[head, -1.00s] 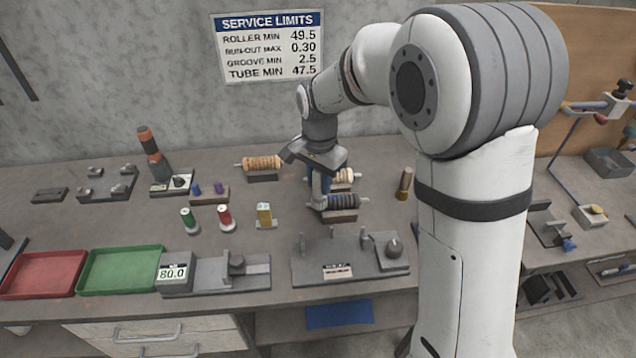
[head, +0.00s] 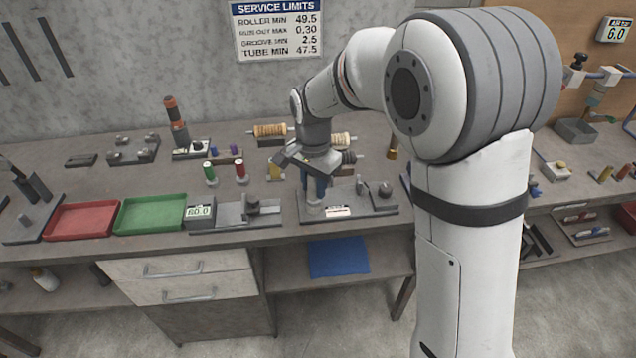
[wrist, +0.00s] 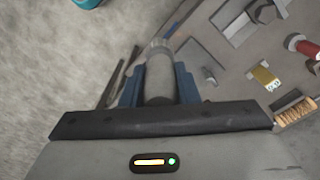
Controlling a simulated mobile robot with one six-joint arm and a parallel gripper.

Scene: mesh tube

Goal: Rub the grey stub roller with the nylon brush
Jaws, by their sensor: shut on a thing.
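My gripper (head: 314,187) points down with its blue fingers shut on a plain grey cylinder, which looks like the grey stub roller (wrist: 159,80). Its lower end (head: 314,208) shows below the fingers in the head view, over the left part of a grey fixture near the bench front; I cannot tell whether it touches. Behind my gripper, several bristled or ribbed rollers lie on stands: a tan one (head: 270,130), a cream one (head: 343,139) and a dark one (head: 349,157). I cannot tell for certain which is the nylon brush. The dark one is partly hidden by my gripper.
The grey fixture (head: 375,209) has upright parts. A gauge block (head: 235,216), green tray (head: 150,214) and red tray (head: 82,221) lie further left. Bare bench shows behind the trays.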

